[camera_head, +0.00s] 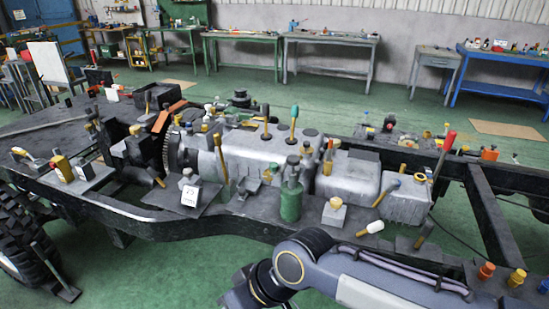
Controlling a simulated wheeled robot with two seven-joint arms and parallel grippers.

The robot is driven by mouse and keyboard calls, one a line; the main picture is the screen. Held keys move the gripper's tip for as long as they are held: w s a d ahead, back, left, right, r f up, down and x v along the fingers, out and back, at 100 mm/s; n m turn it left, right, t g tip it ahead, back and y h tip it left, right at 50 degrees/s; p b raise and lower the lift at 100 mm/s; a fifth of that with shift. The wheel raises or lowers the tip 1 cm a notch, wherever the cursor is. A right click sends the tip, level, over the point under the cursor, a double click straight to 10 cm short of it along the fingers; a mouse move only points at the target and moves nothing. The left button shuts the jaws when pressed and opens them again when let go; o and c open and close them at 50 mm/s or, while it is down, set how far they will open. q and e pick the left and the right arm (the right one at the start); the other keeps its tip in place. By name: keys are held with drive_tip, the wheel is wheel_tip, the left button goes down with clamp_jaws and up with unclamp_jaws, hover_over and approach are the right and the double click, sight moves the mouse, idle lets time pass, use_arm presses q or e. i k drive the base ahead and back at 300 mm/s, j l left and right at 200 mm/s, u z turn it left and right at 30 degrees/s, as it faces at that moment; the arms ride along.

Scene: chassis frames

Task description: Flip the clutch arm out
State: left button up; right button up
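I cannot tell which of the several levers on the chassis is the clutch arm. A toothed ring (173,150) shows at the left end of the grey engine and gearbox block (255,150). A lever with a yellow handle (221,158) stands upright beside the block, tilted slightly. A lever with a red grip (446,145) stands at the right, leaning. A green-knobbed lever (294,118) rises from the top of the block. My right arm reaches in from the lower right and bends down at the bottom edge. Neither gripper shows.
The black chassis frame (105,202) crosses the view, crowded with small parts. A green bottle (291,195) and a weight marked 25 (189,194) stand on its near side. A tyre (20,245) is at lower left.

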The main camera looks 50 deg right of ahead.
sight(217, 136)
drive_tip(key=z, duration=1.3)
drive_tip(key=i+j+u, duration=0.15)
drive_tip(key=i+u, duration=0.15)
drive_tip(key=i, duration=0.75)
drive_tip(key=i+l+u, duration=0.1)
drive_tip(key=i+u, duration=0.2)
drive_tip(key=i, duration=0.75)
